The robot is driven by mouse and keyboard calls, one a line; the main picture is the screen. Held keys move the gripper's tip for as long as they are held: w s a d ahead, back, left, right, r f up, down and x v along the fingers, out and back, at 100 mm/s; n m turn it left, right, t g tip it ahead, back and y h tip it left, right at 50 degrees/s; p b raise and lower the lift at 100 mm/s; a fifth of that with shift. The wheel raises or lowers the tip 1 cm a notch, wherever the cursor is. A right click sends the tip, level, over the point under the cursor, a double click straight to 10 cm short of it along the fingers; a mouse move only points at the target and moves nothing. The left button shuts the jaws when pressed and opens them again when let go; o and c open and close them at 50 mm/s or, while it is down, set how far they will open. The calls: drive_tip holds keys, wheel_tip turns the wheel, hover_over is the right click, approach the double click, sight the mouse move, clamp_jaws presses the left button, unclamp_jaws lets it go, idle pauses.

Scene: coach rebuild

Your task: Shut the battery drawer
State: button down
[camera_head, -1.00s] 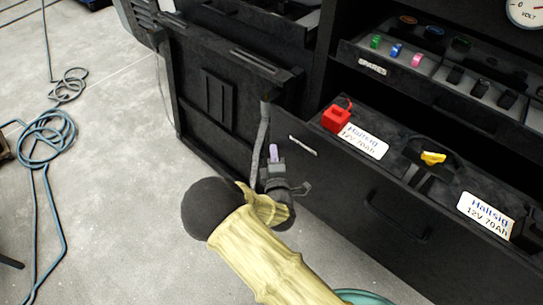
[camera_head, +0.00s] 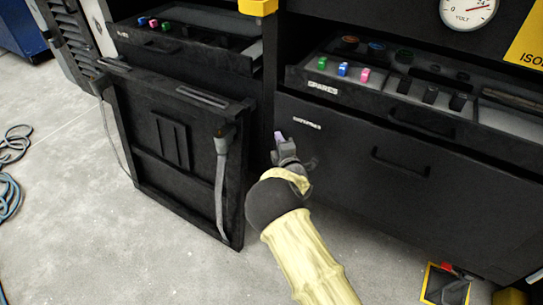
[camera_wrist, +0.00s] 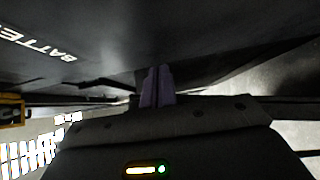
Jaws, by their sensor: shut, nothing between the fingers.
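The battery drawer (camera_head: 355,160) is the wide black front with a small white label and a bar handle (camera_head: 401,163), under the spares drawer. Its front sits in under the spares drawer, and no battery inside it shows. Whether it is fully flush I cannot tell. My gripper (camera_head: 280,137) is at the left end of this front, close to the label, with its purple fingers shut and empty. The wrist view shows the fingers (camera_wrist: 157,88) close against the dark drawer front (camera_wrist: 110,40), with part of its label at left. I cannot tell whether they touch it.
The spares drawer (camera_head: 322,88) stands open above, holding small coloured parts. At left, a black panel (camera_head: 170,150) with a hanging strap (camera_head: 222,185) stands near my arm, below another open drawer (camera_head: 180,48). A yellow-edged box (camera_head: 445,285) lies on the floor at lower right.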

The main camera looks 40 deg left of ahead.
drive_tip(key=shift+w+a+r, duration=0.1)
drive_tip(key=shift+w+r, duration=0.1)
drive_tip(key=shift+w, duration=0.45)
drive_tip(key=shift+w+a+r, duration=0.1)
drive_tip(key=shift+w+r, duration=0.05)
drive_tip(key=shift+w, duration=0.5)
drive_tip(key=shift+w+d+r, duration=0.1)
drive_tip(key=shift+d, duration=0.05)
drive_tip(key=shift+s+f, duration=0.2)
drive_tip(key=shift+s, duration=0.1)
drive_tip(key=s+a+p+v, duration=0.1)
drive_tip(key=s+a+v, duration=0.1)
drive_tip(key=v, duration=1)
drive_tip(key=shift+s+d+f, duration=0.3)
drive_tip(key=shift+s, duration=0.15)
drive_tip(key=shift+w, duration=0.1)
